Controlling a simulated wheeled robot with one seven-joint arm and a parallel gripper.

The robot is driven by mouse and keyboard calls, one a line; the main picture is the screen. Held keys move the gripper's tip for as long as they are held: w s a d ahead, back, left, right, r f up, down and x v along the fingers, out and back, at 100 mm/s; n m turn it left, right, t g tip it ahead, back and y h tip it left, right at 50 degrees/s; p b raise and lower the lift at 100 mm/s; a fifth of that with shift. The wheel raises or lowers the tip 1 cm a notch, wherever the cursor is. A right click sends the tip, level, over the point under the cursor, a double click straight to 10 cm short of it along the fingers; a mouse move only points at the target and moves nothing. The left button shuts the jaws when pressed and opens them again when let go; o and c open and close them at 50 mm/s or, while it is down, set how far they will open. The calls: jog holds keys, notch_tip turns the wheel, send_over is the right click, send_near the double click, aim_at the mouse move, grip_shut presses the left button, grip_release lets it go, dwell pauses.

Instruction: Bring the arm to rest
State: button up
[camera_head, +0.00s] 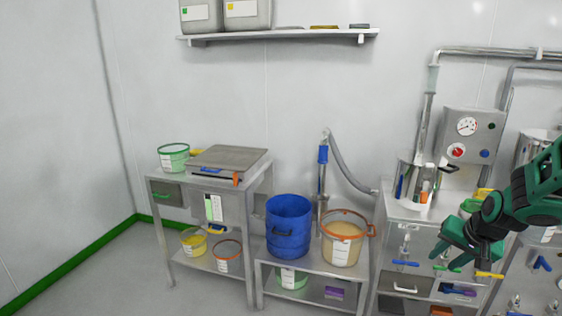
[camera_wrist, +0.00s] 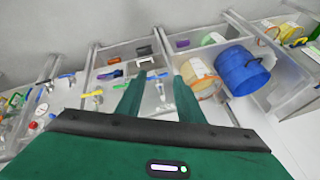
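My green arm enters the head view from the right edge, bent downward. My gripper (camera_head: 452,262) hangs in front of the steel cabinet (camera_head: 402,212) at the right. In the wrist view my gripper (camera_wrist: 160,84) shows its two green fingers apart, with nothing held between them. The fingers point toward the cabinet front, and neither seems to touch anything, though the exact distance is hard to tell.
A blue bucket (camera_head: 289,228) and an orange-rimmed bucket (camera_head: 343,240) stand on a low steel bench (camera_head: 312,267) left of the cabinet. A table (camera_head: 168,177) bears a scale (camera_head: 228,158). A wall shelf (camera_head: 280,34) hangs above. Open floor lies at the lower left.

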jog(key=s+a+r+g, duration=0.1)
jog(key=s+r+g, duration=0.1)
jog(key=s, duration=1.2)
jog(key=s+a+r+g, duration=0.2)
jog(key=s+r+g, duration=0.1)
jog(key=s, duration=1.2)
jog(key=shift+s+a+r+n+g, duration=0.15)
jog(key=shift+s+r+n+g, duration=0.15)
jog(key=shift+r, duration=0.4)
jog(key=shift+w+f, duration=0.25)
jog(key=shift+w, duration=0.4)
jog(key=shift+a, duration=0.1)
jog(key=shift+c, duration=0.4)
